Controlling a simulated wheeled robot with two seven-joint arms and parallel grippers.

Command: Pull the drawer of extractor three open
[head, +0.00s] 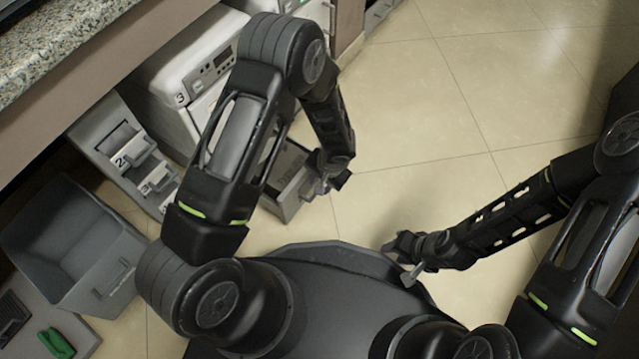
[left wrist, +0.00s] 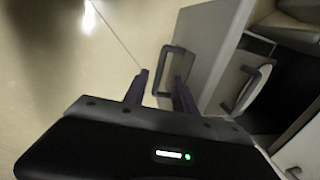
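Extractor three (head: 190,80) is a white machine with a "3" on its front, partly hidden behind my left arm. A grey drawer (head: 283,208) stands out low in front of it, its inside partly showing. In the left wrist view the drawer's grey front (left wrist: 212,50) carries a loop handle (left wrist: 164,70). My left gripper (head: 326,183) is at that front. In the left wrist view my left gripper (left wrist: 162,82) has its fingers apart, with the handle between or just beyond them; contact is unclear. My right gripper (head: 402,262) is apart from the drawer, with its fingers seemingly spread and empty.
A unit marked "2" (head: 105,130) with pale handles stands left of extractor three. A grey bin (head: 110,275) is at the left, near a green object (head: 55,343). A granite counter (head: 50,45) overhangs the upper left. The tiled floor (head: 420,130) at the right is clear.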

